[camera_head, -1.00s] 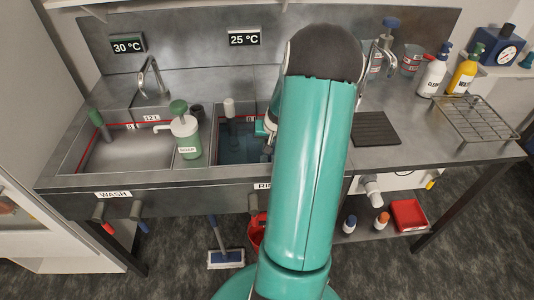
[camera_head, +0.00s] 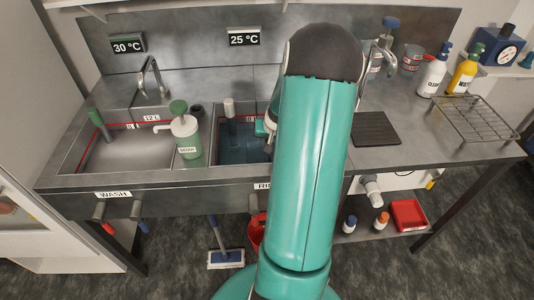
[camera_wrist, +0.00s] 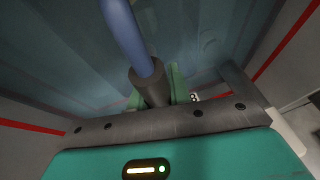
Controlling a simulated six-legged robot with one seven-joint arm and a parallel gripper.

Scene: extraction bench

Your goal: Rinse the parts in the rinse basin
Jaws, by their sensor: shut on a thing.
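The rinse basin (camera_head: 235,165) is the right-hand sink, holding dark bluish water. Its front label is partly covered by my arm. In the wrist view my gripper (camera_wrist: 156,88) is shut on a blue rod (camera_wrist: 126,35) with a dark grey collar (camera_wrist: 152,84); the collar sits between the green fingers. Bluish water fills the view behind it, with the basin's red line at both sides. I cannot tell how deep the rod reaches. In the head view my arm hides most of the gripper and the held rod. I cannot make out loose parts in the water.
A white-topped standpipe (camera_head: 229,107) rises in the rinse basin. A green soap bottle (camera_head: 187,138) stands on the divider beside the wash basin (camera_head: 120,176). To the right are a black ribbed mat (camera_head: 376,129), a wire rack (camera_head: 477,120) and two pump bottles.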

